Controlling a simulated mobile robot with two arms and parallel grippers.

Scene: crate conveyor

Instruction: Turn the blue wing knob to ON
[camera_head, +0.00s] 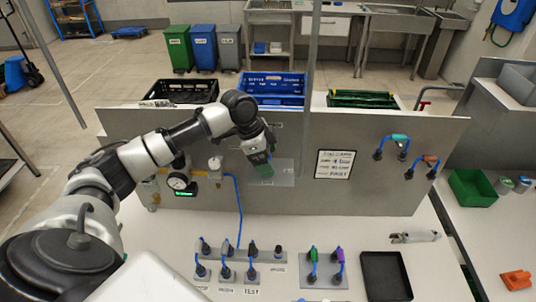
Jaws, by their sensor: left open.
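I cannot make out a blue wing knob for sure; it may be hidden behind my left gripper. My left gripper (264,167) is open in front of the upright grey panel (330,125), pointing down beside a clear plate (285,174). A green part shows at its tip; I cannot tell whether it touches anything. A pressure gauge (178,182) and brass-coloured fittings are on the panel to its left, with a blue hose (239,205) running down. A printed sign (335,164) is to its right. My right gripper is not in view.
Hose fittings (250,254) stand on the white bench below the panel. A black tray (386,275) and a grey tool (415,237) lie at the right. Black, blue (273,85) and green crates stand behind the panel. Hose loops (398,140) stick out at the panel's right.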

